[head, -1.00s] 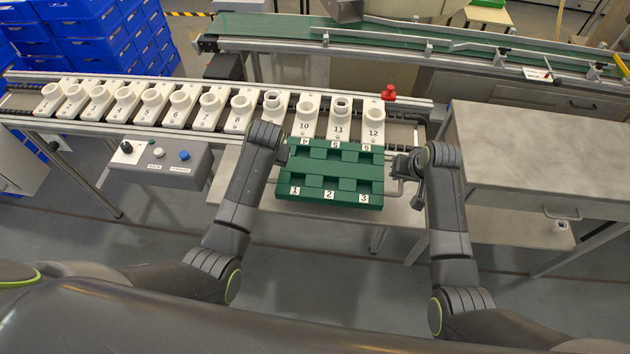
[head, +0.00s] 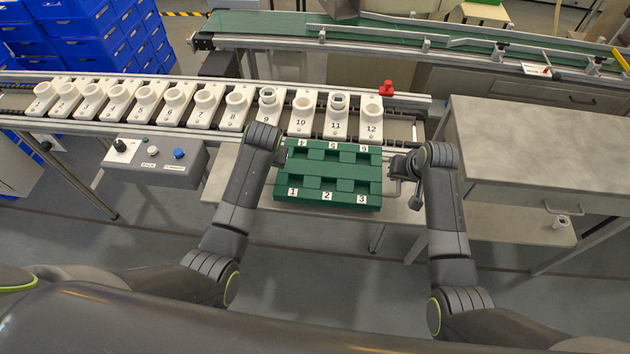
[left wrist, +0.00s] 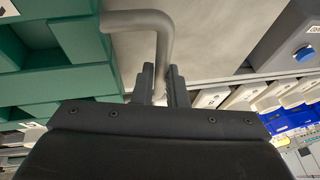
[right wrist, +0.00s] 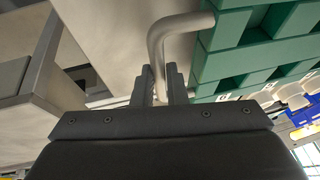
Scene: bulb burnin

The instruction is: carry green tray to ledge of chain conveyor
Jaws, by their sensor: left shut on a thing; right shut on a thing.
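The green tray (head: 331,183), with label numbers 1 to 6 and empty pockets, is level between my arms, just in front of the chain conveyor (head: 420,130). My left gripper (left wrist: 160,85) is shut on the tray's grey bent handle (left wrist: 140,18); in the head view my arm hides that grip. My right gripper (head: 403,168) is shut on the other handle, which also shows in the right wrist view (right wrist: 182,22). The tray's far edge lies close to the conveyor's near rail near carriers 10 to 12. I cannot tell whether the tray touches anything below.
Numbered white carriers (head: 236,103) line the conveyor; 9 and 11 hold dark-topped parts. A red button (head: 387,88) stands at its right end. A control box (head: 155,163) hangs at the left front. A pale shelf (head: 228,163) lies below; a steel cabinet (head: 540,145) is right.

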